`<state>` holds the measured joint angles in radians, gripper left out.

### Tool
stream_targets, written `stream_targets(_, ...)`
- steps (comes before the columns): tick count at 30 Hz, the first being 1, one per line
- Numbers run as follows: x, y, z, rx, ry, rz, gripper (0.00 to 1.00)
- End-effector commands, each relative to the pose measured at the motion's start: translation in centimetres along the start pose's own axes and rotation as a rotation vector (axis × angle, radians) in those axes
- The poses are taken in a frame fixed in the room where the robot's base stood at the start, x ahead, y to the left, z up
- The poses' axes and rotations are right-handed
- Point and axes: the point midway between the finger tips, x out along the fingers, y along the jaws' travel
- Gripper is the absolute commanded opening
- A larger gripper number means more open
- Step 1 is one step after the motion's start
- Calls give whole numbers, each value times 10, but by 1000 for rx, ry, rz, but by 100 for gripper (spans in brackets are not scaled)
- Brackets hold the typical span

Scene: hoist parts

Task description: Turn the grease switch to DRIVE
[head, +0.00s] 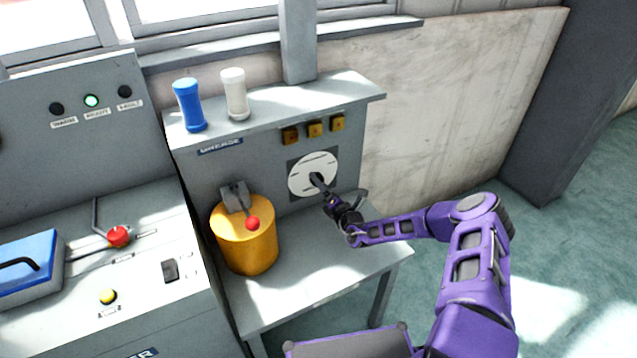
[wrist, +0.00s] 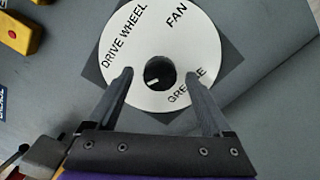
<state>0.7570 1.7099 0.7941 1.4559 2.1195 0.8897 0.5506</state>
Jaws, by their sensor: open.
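The grease switch is a round white dial (head: 309,174) on the grey panel of the GREASE station. In the wrist view the dial (wrist: 150,30) carries the words DRIVE WHEEL at upper left, FAN at upper right and GREASE at lower right. At its centre is a black knob (wrist: 158,70) with a short white mark on its lower part; which label it points to I cannot tell. My gripper (wrist: 158,75) is open, with one finger on each side of the knob and a gap on both sides. In the head view my gripper (head: 326,195) reaches the dial and hides part of it.
Three yellow-brown buttons (head: 315,129) sit above the dial. A yellow cylinder (head: 248,243) with a red-knobbed lever (head: 252,223) stands left of my gripper. A blue bottle (head: 188,105) and a white bottle (head: 235,95) stand on the shelf. The right floor is open.

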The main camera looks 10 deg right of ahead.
Motion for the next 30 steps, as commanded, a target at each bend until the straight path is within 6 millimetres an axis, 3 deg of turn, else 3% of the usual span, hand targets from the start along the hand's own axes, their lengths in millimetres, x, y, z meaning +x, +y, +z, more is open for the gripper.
stream_targets(6, 19, 0, 0, 1, 0, 0, 84)
stream_targets(15, 20, 0, 0, 0, 0, 0, 84)
stream_targets(27, 20, 0, 0, 0, 0, 0, 12)
stream_targets(30, 20, 0, 0, 0, 1, 0, 0)
